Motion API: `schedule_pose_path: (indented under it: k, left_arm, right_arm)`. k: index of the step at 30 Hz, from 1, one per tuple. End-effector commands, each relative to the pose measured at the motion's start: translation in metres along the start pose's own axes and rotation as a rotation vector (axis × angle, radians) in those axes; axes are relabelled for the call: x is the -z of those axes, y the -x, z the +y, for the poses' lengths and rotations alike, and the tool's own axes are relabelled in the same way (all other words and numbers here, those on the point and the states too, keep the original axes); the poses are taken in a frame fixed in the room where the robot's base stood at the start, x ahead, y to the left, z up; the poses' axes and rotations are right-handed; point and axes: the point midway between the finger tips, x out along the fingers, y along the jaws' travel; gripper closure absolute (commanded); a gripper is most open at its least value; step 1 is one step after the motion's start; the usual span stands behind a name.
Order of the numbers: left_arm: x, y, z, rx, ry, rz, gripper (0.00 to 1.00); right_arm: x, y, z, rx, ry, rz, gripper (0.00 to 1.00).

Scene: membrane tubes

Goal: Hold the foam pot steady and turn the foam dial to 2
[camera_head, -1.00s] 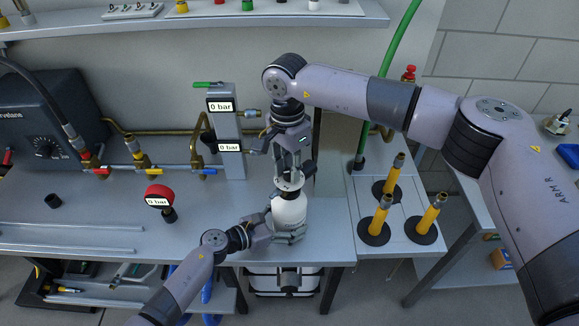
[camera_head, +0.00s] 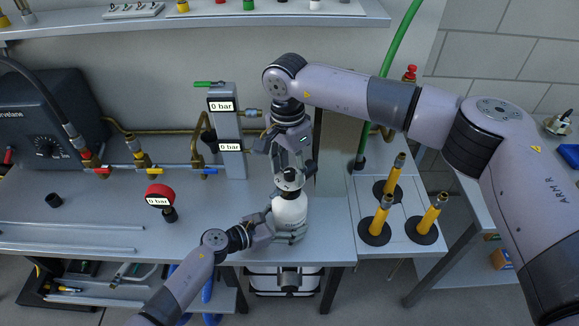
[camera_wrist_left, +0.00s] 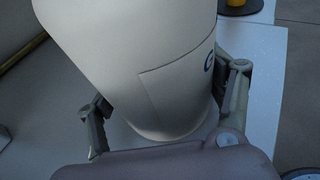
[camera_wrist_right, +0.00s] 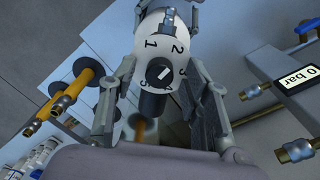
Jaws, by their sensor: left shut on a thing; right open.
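The white foam pot (camera_head: 290,209) stands upright near the front edge of the bench. My left gripper (camera_head: 287,230) is shut around its lower body; the left wrist view shows the pot wall (camera_wrist_left: 140,60) between the two fingers. My right gripper (camera_head: 291,166) is above the pot, open, with its fingers on either side of the top. In the right wrist view, the numbered white face (camera_wrist_right: 163,42) carries 1 to 5 around the black foam dial (camera_wrist_right: 160,72). The dial has a pale mark, but its exact setting is hard to tell. A dark nozzle (camera_wrist_right: 152,103) sticks out below.
Several yellow-handled tools (camera_head: 381,218) stand on black bases to the right. A red gauge (camera_head: 160,196) and a grey column with displays (camera_head: 227,125) stand to the left. Clear rods (camera_head: 70,228) lie on the left bench. A shelf (camera_head: 200,21) runs along the back.

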Motion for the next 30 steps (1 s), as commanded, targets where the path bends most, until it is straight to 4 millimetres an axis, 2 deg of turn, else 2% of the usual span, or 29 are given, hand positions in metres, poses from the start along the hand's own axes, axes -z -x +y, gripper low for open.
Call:
schedule_pose_path:
  k: [8,11,21,25,30]
  left_arm:
    - [0.0,0.0,0.001,-0.002,-0.001,0.001,0.41]
    - [0.0,0.0,0.001,-0.002,-0.001,0.001,0.41]
    - [0.0,0.0,0.001,-0.002,-0.001,0.001,0.41]
    - [0.0,0.0,0.001,-0.002,-0.001,0.001,0.41]
    - [0.0,0.0,0.001,-0.002,-0.001,0.001,0.41]
  right_arm:
    - [0.001,0.006,-0.001,0.002,-0.001,0.001,0.56]
    - [0.001,0.019,-0.001,0.003,-0.001,0.002,0.56]
    - [0.0,0.09,-0.001,0.003,-0.001,0.001,0.56]
    - [0.001,0.108,-0.001,0.002,-0.001,0.002,0.56]
    - [0.0,0.119,0.0,0.0,0.0,-0.001,0.56]
